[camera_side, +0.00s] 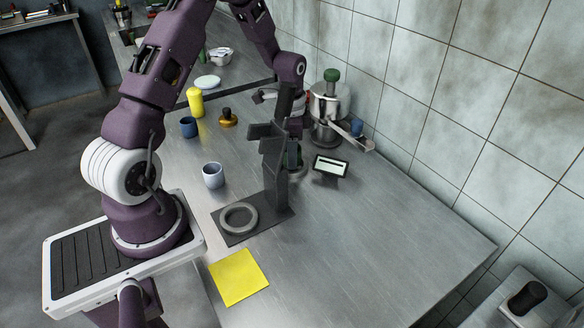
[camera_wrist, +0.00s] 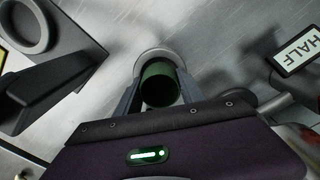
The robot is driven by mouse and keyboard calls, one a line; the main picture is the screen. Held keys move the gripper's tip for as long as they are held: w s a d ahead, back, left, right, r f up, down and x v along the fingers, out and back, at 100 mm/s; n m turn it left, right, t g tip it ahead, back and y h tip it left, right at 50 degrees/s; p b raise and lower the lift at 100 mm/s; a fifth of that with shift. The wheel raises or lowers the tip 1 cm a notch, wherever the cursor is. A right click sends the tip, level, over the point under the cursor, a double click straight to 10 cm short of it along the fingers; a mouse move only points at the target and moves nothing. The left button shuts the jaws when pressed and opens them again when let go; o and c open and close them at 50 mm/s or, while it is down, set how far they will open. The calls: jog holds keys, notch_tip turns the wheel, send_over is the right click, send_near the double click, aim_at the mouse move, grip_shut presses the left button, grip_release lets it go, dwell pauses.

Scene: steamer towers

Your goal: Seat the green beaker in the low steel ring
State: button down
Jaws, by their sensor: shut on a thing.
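The green beaker (camera_wrist: 160,86) is between my gripper's fingers (camera_wrist: 157,84) in the wrist view, its open mouth facing the camera. My gripper is shut on it. In the side view the gripper (camera_side: 294,152) is behind a dark upright tower, and only a little green shows there. A pale round rim (camera_wrist: 152,55) shows just past the beaker; I cannot tell whether they touch. The low steel ring (camera_side: 222,222) lies empty on a dark base plate, left of and nearer the camera than the gripper. The ring also shows at the wrist view's upper left (camera_wrist: 46,38).
The dark tower (camera_side: 273,185) stands on the base plate (camera_side: 277,224), between ring and gripper. A small sign (camera_side: 330,166) stands right of the gripper, a steel pot (camera_side: 327,103) behind. The right front counter is clear.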

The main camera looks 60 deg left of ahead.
jog(key=shift+f, duration=0.45)
jog(key=shift+r, duration=0.1)
jog(key=shift+r, duration=0.55)
jog(key=shift+w, duration=0.1)
dwell(0.5)
jog(key=shift+f, duration=0.65)
dwell(0.8)
jog(key=c, duration=0.7)
grip_release()
jog(key=shift+d, duration=0.1)
jog(key=shift+o, duration=0.3)
jog(key=shift+d, duration=0.1)
